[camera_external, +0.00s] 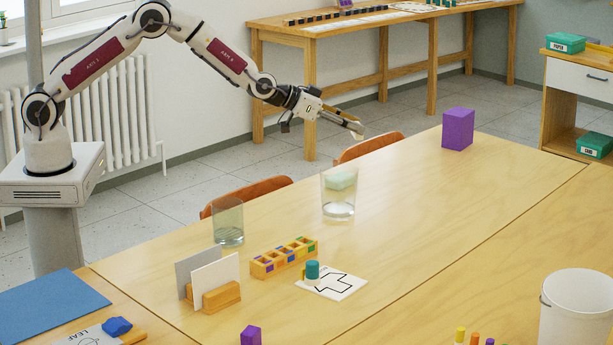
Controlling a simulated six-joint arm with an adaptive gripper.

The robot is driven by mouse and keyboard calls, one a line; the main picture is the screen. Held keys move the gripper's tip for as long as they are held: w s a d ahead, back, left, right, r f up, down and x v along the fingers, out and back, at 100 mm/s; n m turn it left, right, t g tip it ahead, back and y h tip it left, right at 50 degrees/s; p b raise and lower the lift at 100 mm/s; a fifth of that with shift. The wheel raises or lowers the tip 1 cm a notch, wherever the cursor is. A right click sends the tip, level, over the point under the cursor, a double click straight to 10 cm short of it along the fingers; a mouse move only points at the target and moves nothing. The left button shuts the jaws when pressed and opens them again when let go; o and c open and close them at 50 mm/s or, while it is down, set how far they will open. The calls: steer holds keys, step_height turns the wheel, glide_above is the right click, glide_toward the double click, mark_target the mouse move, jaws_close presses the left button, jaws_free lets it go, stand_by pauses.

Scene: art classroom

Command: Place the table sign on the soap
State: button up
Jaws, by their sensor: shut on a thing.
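My gripper (352,124) is at the end of the outstretched arm, in the air behind the table's far edge, near a chair. It is shut on a small tan piece (339,113), which I take to be the table sign; it is small and partly hidden by the fingers. A pale mint-green block (342,181), which looks like the soap, shows through the clear glass (338,205) on the table. I cannot tell whether it is inside or behind the glass. The held piece is above and apart from it.
A second glass (228,222), card holders (221,297), a block tray (284,258) and a white tile with a teal-topped piece (312,270) stand nearer. A purple block (458,129) stands far right. The table (430,205) is clear right of the glass. Chairs (370,146) line its far edge.

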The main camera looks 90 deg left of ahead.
steer(key=s+a+f+n+g+y, duration=0.1)
steer(key=s+a+f+n+y, duration=0.2)
steer(key=s+a+f, duration=0.2)
steer(key=a, duration=0.3)
steer(key=shift+s, duration=0.25)
stand_by(0.4)
steer(key=shift+f, duration=0.1)
step_height(320, 180, down, 6)
stand_by(0.5)
steer(key=shift+f, duration=0.2)
steer(key=shift+f, duration=1.8)
steer(key=shift+f, duration=0.1)
